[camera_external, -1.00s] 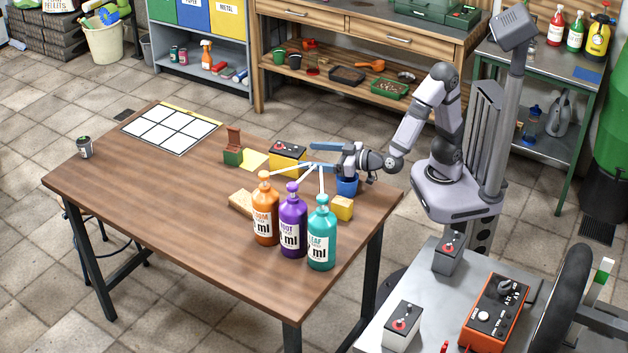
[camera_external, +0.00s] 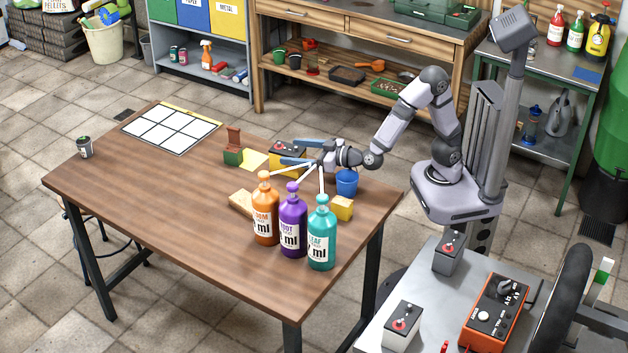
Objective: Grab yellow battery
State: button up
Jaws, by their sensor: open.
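The yellow battery (camera_external: 279,167) is a boxy block with a dark top carrying a red part. It stands on the wooden table (camera_external: 150,205) near its far edge. My gripper (camera_external: 294,153) is open, its two blue-grey fingers reaching left at the battery. One finger shows at the battery's far side and the other in front of its near upper side. I cannot tell whether the fingers touch it. The fingers hide part of the battery's top and right side.
Orange, purple and teal pump bottles (camera_external: 293,224) stand in front of my gripper. A blue cup (camera_external: 347,182) and a yellow block (camera_external: 342,208) are on the right. The table's left is mostly clear.

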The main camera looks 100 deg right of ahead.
jog(key=shift+w+d+f, duration=0.1)
jog(key=shift+w+d, duration=0.25)
jog(key=shift+w, duration=0.15)
jog(key=shift+c, duration=0.6)
jog(key=c, duration=1.5)
jog(key=shift+r, duration=0.2)
grip_shut()
jog(key=shift+r+p, duration=1.55)
jog(key=shift+r, duration=3.5)
